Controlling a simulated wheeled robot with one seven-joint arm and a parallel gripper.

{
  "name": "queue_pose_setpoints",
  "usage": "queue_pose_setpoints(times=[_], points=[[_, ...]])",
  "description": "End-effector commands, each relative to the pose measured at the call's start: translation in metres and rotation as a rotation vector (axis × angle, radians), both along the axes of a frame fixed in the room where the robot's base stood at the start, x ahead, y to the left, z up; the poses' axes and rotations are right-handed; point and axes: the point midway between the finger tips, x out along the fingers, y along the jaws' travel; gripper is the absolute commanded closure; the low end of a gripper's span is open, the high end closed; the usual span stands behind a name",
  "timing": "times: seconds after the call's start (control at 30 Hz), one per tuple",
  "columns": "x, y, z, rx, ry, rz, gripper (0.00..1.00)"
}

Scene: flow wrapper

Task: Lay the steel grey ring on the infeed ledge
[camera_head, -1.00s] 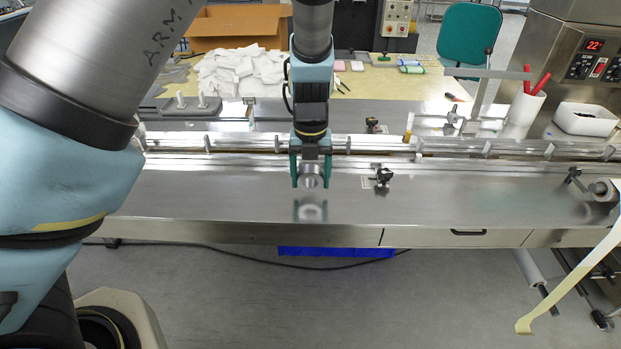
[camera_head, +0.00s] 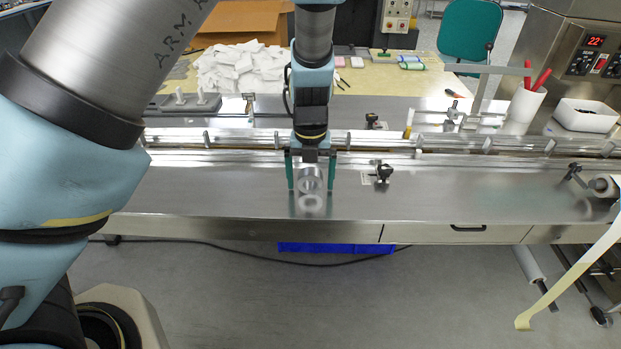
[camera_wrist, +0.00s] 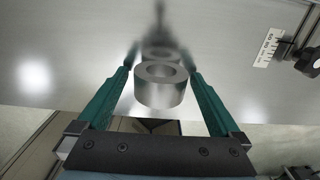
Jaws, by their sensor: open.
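The steel grey ring (camera_head: 310,180) is at the front of the long steel ledge (camera_head: 230,195), between my gripper's fingers. Its mirror image lies directly below it and appears to meet it, so the ring looks to be touching the surface. My gripper (camera_head: 311,187) points down and is open, its green fingers on either side with a gap to the ring. In the wrist view the ring (camera_wrist: 160,90) is between the spread fingers (camera_wrist: 158,67), its hole visible.
A black clamp knob (camera_head: 384,173) stands on the ledge just right of my gripper. Metal guide rails (camera_head: 230,138) run along behind. A film roll (camera_head: 603,187) is at the far right. The ledge left of the gripper is clear.

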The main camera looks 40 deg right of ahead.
Motion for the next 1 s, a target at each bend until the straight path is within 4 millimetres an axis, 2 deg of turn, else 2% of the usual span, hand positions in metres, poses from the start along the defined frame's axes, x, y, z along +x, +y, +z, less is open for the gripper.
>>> queue_pose_setpoints(times=[0.17, 0.6, 0.8, 1.0], points=[[0.0, -0.001, 0.013, -0.003, -0.001, 0.0, 0.0], [0.0, -0.001, 0.092, -0.003, 0.0, -0.001, 0.0], [0.0, 0.0, 0.107, 0.0, 0.0, -0.001, 0.0], [0.0, 0.0, 0.108, 0.0, 0.0, 0.0, 0.0]])
